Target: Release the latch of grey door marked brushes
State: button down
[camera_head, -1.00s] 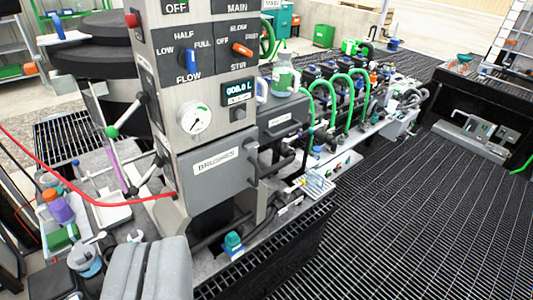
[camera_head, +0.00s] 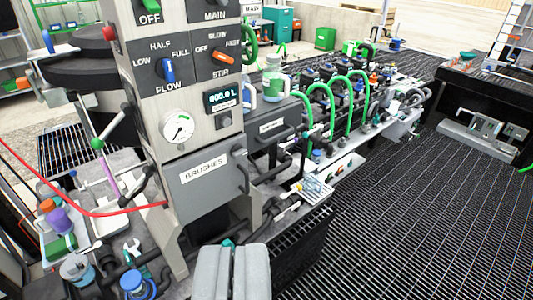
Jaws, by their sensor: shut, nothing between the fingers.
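The grey door marked BRUSHES (camera_head: 202,182) is on the lower front of the grey column, below the round gauge. It looks closed. A dark handle or latch (camera_head: 242,174) is at its right edge. My gripper (camera_head: 230,268) is at the bottom centre, its two grey fingers side by side and shut on nothing. It appears in front of and below the door, apart from it. The finger tips partly cover a teal-capped item.
The panel above holds a blue FLOW knob (camera_head: 168,70), an orange STIR knob (camera_head: 222,56) and a pressure gauge (camera_head: 178,127). A red hose (camera_head: 95,213) crosses at left. Another grey drawer (camera_head: 272,125) and green hoses stand behind. Black grating (camera_head: 430,220) at right is clear.

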aim_at(238, 151)
jog(key=i, duration=1)
